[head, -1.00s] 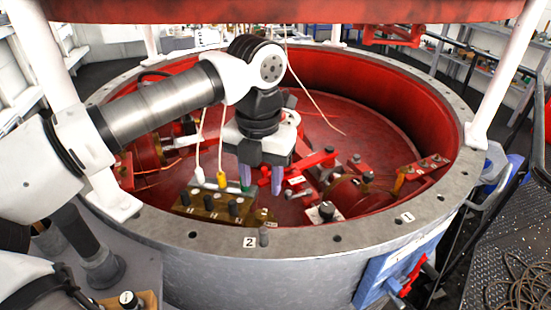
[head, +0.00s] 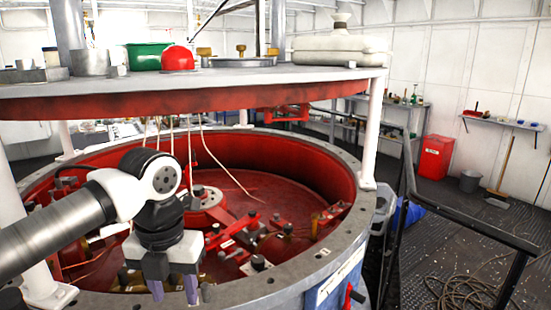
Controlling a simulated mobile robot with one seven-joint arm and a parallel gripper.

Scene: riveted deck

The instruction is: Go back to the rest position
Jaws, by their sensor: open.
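My gripper (head: 174,288) points down with its two purple-grey fingers apart and nothing between them. It hangs over the near left part of a round red vessel (head: 310,165), inside its grey flange as seen in the picture. My arm comes in from the left edge. The fingers hide part of the fittings behind them. Red fittings (head: 245,240) with black knobs lie on the vessel floor.
A round plate (head: 300,80) on white posts (head: 374,130) hangs above the vessel, bearing a red helmet (head: 178,58), a green bin (head: 147,55) and a pale canister (head: 340,48). Thin wires dangle below it. A black railing (head: 470,230) and coiled rope (head: 460,292) are at right.

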